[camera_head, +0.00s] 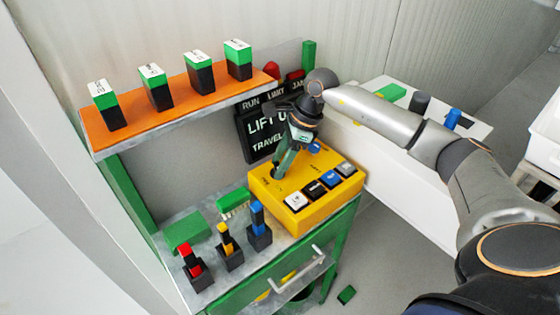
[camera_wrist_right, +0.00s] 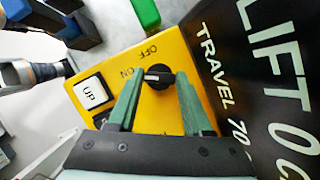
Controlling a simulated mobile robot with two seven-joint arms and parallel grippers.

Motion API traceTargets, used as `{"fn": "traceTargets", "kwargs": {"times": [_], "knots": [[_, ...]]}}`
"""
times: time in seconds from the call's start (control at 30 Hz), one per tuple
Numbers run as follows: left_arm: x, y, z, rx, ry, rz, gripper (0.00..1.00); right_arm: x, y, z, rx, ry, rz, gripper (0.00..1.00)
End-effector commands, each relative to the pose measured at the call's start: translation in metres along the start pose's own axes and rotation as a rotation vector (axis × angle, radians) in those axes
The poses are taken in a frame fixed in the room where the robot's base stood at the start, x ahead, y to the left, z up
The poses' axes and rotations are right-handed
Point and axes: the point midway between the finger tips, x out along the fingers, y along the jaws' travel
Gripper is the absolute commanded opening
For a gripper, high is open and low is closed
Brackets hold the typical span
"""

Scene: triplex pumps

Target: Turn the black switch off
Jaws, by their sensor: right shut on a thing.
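The black switch (camera_wrist_right: 158,76) is a round knob with a white mark, on the top of a yellow control box (camera_head: 263,192). In the right wrist view its mark lies crosswise, with its left end towards the printed ON; OFF is printed a little farther up. My right gripper (camera_wrist_right: 159,78) has its green fingers on either side of the knob and is shut on it. In the head view the right gripper (camera_head: 279,168) reaches down onto the box's left part and mostly hides the knob. My left gripper is not in view.
White (camera_head: 296,201), black and blue (camera_head: 331,179) push buttons sit along the box's front. A black sign (camera_head: 262,135) stands behind it. An orange shelf (camera_head: 180,97) with several green-and-black blocks is above left. A green brush (camera_head: 234,203) and red, yellow and blue-topped holders stand left of the box.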

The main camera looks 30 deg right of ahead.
Motion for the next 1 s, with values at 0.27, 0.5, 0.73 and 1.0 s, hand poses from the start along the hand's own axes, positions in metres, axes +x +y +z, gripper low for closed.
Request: {"fn": "traceTargets", "kwargs": {"times": [0.27,0.5,0.73,1.0], "knots": [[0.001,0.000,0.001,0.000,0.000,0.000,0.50,-0.001,0.000,0.001,0.032,-0.002,-0.015,0.00],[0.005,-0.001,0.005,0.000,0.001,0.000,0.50,0.000,0.001,0.000,0.154,-0.002,-0.067,0.00],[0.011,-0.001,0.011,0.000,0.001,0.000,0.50,0.001,0.002,0.001,0.341,-0.003,-0.146,0.00],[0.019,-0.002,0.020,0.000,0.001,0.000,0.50,0.001,0.003,0.002,0.576,-0.006,-0.245,0.00]]}}
